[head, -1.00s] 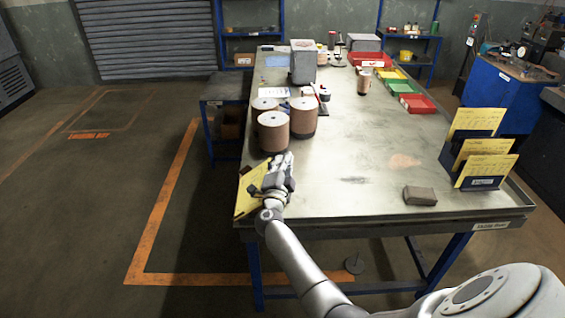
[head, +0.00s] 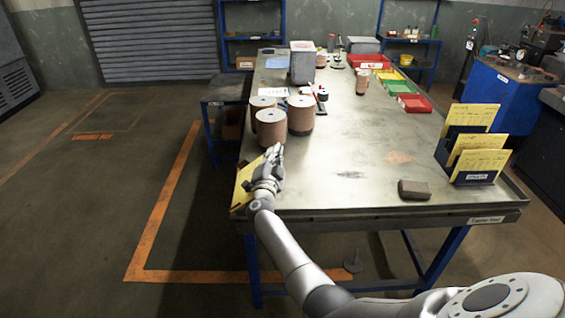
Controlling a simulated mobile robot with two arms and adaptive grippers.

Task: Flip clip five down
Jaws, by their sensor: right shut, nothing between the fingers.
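My right gripper (head: 276,153) is over the left front edge of the workbench, close to the brown cylinders. Its fingers are shut and hold nothing. A yellow card or panel (head: 242,182) lies at the bench's left front edge, partly hidden under the gripper and wrist. I cannot make out a clip numbered five; any clip by the gripper is hidden or too small to tell. My left gripper is not in view.
Three brown cylinders (head: 270,130) stand just beyond the gripper. On the workbench (head: 350,195) are a grey-brown block (head: 414,190) and a rack of yellow cards (head: 476,165) at right. Red (head: 415,104), green and yellow bins line the far right. The middle is clear.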

